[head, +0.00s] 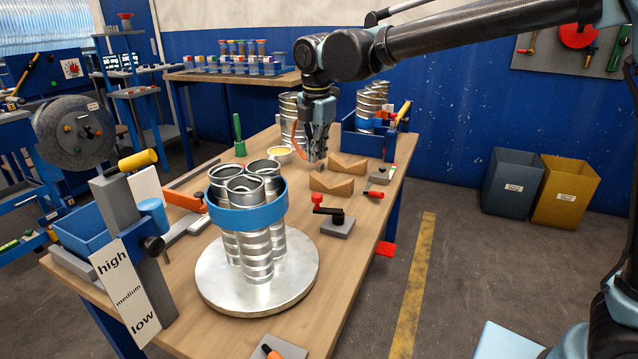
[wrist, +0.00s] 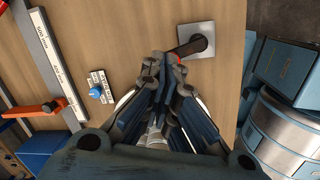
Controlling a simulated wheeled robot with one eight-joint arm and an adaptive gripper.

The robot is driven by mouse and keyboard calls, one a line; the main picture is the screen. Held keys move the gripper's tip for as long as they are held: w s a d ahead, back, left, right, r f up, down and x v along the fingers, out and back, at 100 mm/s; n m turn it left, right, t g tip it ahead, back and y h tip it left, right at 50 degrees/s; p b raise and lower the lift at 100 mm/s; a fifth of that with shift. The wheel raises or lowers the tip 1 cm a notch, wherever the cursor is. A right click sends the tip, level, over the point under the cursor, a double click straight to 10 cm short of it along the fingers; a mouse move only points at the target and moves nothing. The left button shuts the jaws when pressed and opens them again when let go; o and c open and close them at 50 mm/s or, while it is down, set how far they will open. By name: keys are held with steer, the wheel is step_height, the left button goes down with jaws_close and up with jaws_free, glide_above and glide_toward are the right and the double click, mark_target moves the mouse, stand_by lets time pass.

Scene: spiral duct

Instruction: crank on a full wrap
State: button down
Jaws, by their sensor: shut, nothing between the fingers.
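Spiral ducts (head: 255,245) stand upright in a bundle on a round silver turntable (head: 215,285). A blue band (head: 252,214) goes around their upper part; its far side is hidden. A crank with a red knob (head: 318,199) and black hub sits on a grey base (head: 339,228) to the right of the turntable. My gripper (head: 314,158) is shut and empty, above the far part of the bench, behind the crank in the head view.
A post with a high, medium, low scale (head: 125,290) and yellow handle (head: 138,160) stands at the front left. Wooden V-blocks (head: 332,183), more ducts (head: 291,115) and a blue bin (head: 365,142) occupy the far bench. An orange clamp (head: 186,199) lies left.

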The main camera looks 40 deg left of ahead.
step_height(320, 180, down, 10)
steer(key=w+a+m+t+y, duration=0.1)
steer(key=m, duration=2.4)
steer(key=shift+w+a+f, duration=0.15)
